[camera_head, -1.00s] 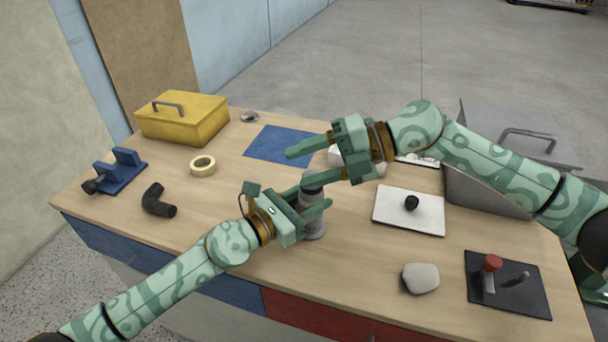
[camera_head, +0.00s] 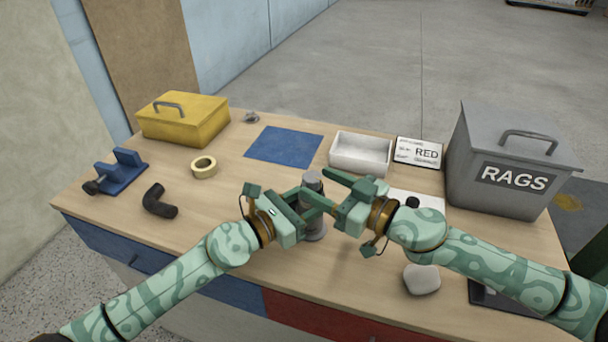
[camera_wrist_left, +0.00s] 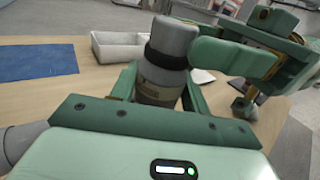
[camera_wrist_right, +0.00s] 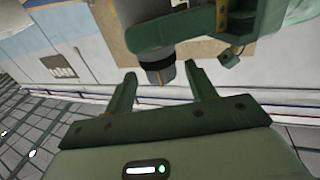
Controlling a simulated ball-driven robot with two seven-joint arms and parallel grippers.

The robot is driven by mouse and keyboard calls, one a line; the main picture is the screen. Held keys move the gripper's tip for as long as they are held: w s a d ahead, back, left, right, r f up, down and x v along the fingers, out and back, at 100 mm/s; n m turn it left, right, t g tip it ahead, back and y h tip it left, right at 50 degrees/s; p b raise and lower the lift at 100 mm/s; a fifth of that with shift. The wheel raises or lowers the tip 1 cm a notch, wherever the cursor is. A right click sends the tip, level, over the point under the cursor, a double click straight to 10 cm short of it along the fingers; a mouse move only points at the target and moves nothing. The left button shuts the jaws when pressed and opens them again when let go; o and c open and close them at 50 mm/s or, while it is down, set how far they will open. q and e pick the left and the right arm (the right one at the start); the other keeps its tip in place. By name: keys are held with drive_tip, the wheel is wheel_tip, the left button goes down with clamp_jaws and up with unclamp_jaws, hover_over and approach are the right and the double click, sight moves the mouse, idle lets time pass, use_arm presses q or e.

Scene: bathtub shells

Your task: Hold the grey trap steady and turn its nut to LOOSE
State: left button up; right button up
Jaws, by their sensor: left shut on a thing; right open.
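The grey trap (camera_head: 313,181) stands upright near the table's front middle. In the left wrist view its grey top (camera_wrist_left: 175,36) sits above a dark ring (camera_wrist_left: 168,56), probably the nut, and a body with a blurred label (camera_wrist_left: 158,90). My left gripper (camera_head: 314,207) is shut on the trap's body below the ring. My right gripper (camera_head: 317,181) is open at the trap's upper part, coming from the right. In the right wrist view the trap (camera_wrist_right: 158,70) shows between the spread fingers, near their tips. No LOOSE mark is readable.
A white tray (camera_head: 360,153), a RED card (camera_head: 418,153) and a grey RAGS bin (camera_head: 510,170) stand behind and right. A white board (camera_head: 430,201) and grey stone (camera_head: 422,279) lie near my right arm. A black elbow (camera_head: 159,200) and tape (camera_head: 203,167) lie left.

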sight(304, 176)
drive_tip(key=x, duration=0.5)
drive_tip(key=c, duration=1)
